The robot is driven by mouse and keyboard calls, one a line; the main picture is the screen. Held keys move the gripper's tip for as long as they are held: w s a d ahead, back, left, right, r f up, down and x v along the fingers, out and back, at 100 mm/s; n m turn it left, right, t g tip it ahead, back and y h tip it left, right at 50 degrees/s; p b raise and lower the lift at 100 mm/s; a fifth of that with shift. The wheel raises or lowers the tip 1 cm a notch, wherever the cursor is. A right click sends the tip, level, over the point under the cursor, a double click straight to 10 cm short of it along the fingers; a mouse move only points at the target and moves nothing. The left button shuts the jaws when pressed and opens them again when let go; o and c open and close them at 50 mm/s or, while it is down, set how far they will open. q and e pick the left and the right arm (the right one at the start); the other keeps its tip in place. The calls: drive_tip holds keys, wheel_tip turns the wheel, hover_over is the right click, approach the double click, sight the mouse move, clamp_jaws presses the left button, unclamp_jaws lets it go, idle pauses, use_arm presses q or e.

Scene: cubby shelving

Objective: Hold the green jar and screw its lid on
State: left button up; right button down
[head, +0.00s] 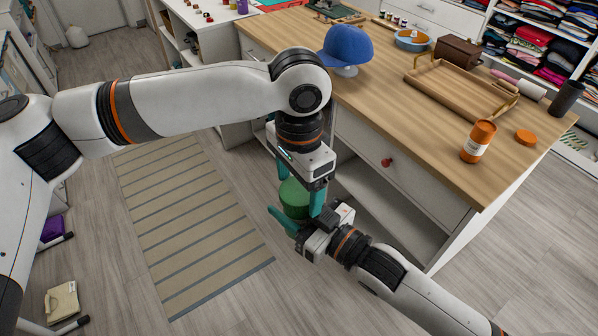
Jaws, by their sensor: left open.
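The green jar (294,194) is in the air in front of the counter, above the floor, with both grippers at it. My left gripper (299,186) points down over the jar, its teal fingers open on either side of the upper part. My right gripper (290,212) comes from the lower right and is shut on the jar, one teal finger showing in front of it; its other finger is mostly hidden. I cannot make out a separate lid or how it sits, as fingers cover much of the jar.
The wooden counter (400,122) holds a blue cap (346,44), a wooden tray (450,92), an orange bottle (478,142), a loose orange lid (525,138) and a dark cylinder (565,98). A striped rug (190,215) lies on the floor.

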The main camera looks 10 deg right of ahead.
use_arm(q)
drive_tip(key=shift+c, duration=0.6)
drive_tip(key=c, duration=0.9)
drive_tip(key=o, duration=1.2)
drive_tip(key=shift+c, duration=0.2)
wheel_tip(320, 180, up, 12)
drive_tip(key=shift+f, duration=0.1)
